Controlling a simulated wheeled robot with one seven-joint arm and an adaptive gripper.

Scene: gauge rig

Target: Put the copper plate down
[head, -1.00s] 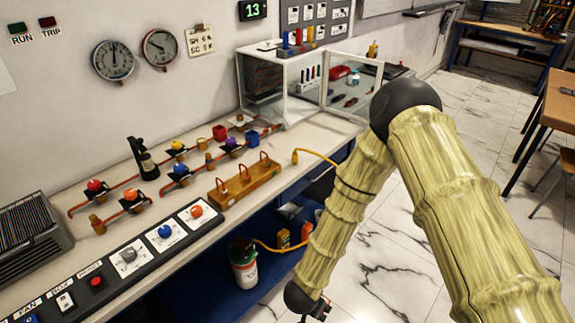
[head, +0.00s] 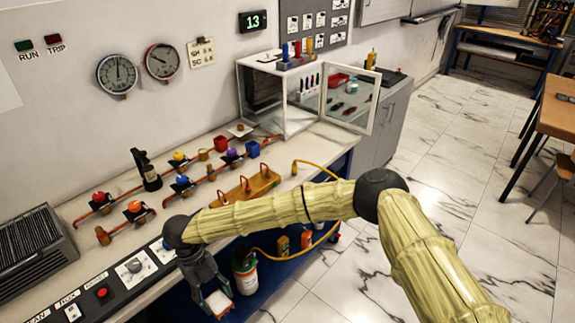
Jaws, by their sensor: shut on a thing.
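My gripper (head: 214,293) points down in front of the bench's front edge, at the lower left of the head view. It is shut on a small flat piece, which I take to be the copper plate (head: 219,304). The plate shows a pale top and a reddish edge between the fingers. It is in the air, apart from the bench top, and partly covered by the fingers. My forearm hides part of the control strip and the bench edge.
The bench (head: 300,150) carries copper pipes with coloured valves, a wooden block with copper hooks (head: 246,188) and a glass cabinet (head: 285,95) with its door open. A control strip (head: 95,287) runs along the front.

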